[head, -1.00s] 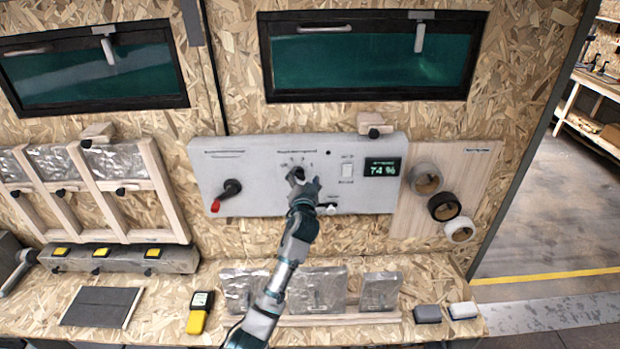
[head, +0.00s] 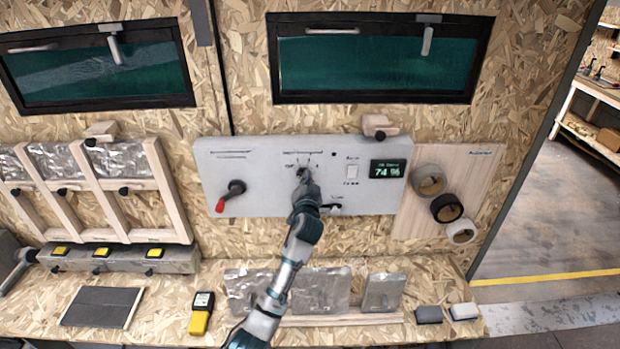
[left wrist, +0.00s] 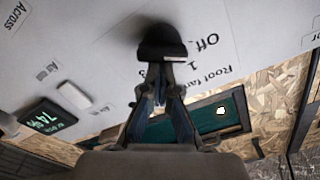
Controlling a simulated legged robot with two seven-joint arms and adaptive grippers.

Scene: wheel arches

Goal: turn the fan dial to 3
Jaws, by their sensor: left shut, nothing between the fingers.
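The fan dial (head: 302,172) is a small black knob in the middle of the grey control panel (head: 262,200). My left gripper (head: 306,184) is in front of the panel, at the dial, and covers part of it. In the left wrist view, the dial (left wrist: 160,40) is a dark knob just beyond the fingertips of the left gripper (left wrist: 161,68). The fingers are shut with nothing between them. "Off", "1" and "Roof fan" are printed near the dial. I cannot tell which mark it points to, or whether the fingertips touch it. My right gripper is out of view.
On the panel are a red-tipped lever (head: 231,193), a white switch (head: 353,171) and a display (head: 388,169) reading 74 %. Tape rolls (head: 447,207) hang at the right. The workbench (head: 243,320) below carries a yellow meter (head: 202,314) and foil-covered pieces (head: 320,292).

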